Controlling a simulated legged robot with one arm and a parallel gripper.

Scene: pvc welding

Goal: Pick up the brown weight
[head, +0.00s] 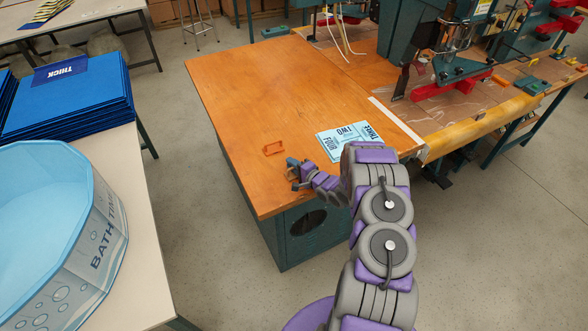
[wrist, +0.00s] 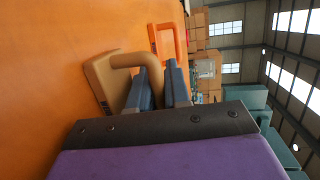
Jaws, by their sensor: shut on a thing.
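The brown weight (wrist: 103,82) is a tan block with a rounded loop handle, in the left half of the wrist view. It appears against the orange-brown table top (head: 230,85); I cannot tell whether it touches it. My gripper (wrist: 162,80) has its two blue-grey fingers on either side of the end of the handle, shut on it. In the head view my gripper (head: 293,173) is low over the table's near edge. The weight is mostly hidden by the gripper there.
An orange open frame-like piece (head: 273,148) lies just beyond my gripper, also in the wrist view (wrist: 168,42). Blue printed sheets (head: 349,140) lie to the right. A bath tank (head: 60,245) stands on the left table. Most of the table top beyond is bare.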

